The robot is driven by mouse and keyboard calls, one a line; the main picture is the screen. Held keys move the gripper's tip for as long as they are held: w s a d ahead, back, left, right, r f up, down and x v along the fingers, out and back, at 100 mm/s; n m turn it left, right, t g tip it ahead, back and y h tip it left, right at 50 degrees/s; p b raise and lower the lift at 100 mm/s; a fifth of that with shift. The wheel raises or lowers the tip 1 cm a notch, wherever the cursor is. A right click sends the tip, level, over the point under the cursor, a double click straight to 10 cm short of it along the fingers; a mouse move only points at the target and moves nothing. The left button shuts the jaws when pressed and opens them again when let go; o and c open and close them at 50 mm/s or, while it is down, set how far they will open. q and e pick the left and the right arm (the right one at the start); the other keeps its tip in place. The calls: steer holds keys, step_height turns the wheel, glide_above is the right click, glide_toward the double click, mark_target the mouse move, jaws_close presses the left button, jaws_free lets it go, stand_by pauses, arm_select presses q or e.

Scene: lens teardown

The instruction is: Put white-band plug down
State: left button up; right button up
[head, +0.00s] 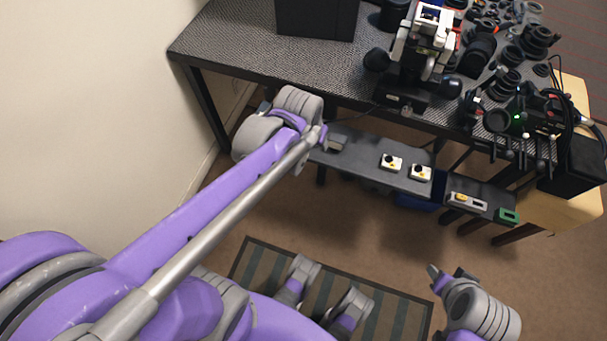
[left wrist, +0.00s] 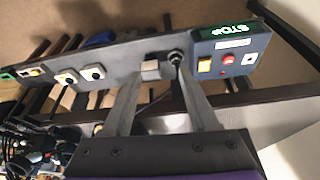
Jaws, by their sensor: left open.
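My left gripper (left wrist: 157,82) is open in the left wrist view, its fingers spread over the dark control rail (left wrist: 118,61). A small dark round part with a light ring (left wrist: 176,59), which looks like the white-band plug, stands on the rail at the tip of the right-hand finger. I cannot tell whether they touch. A grey block (left wrist: 151,70) sits beside it, close to the other fingertip.
A panel (left wrist: 228,52) with a green STOP sign and buttons adjoins the rail. Two white switch boxes (head: 406,168) sit farther along the rail. The workbench (head: 260,62) behind carries a stand (head: 424,45) and many lens parts, crowded on the right.

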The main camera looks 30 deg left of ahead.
arm_select(q)
steer(key=s+d+m, duration=0.1)
steer(key=s+d, duration=0.4)
steer(key=s, duration=0.7)
steer(key=shift+s+f+m+t+h, duration=0.15)
steer(key=shift+f+m+t+h, duration=0.15)
steer(key=shift+f+t, duration=0.1)
steer(key=shift+a, duration=0.1)
step_height(320, 180, up, 12)
steer(key=w+p, duration=0.2)
steer(key=p, duration=0.9)
steer(key=shift+t, duration=0.3)
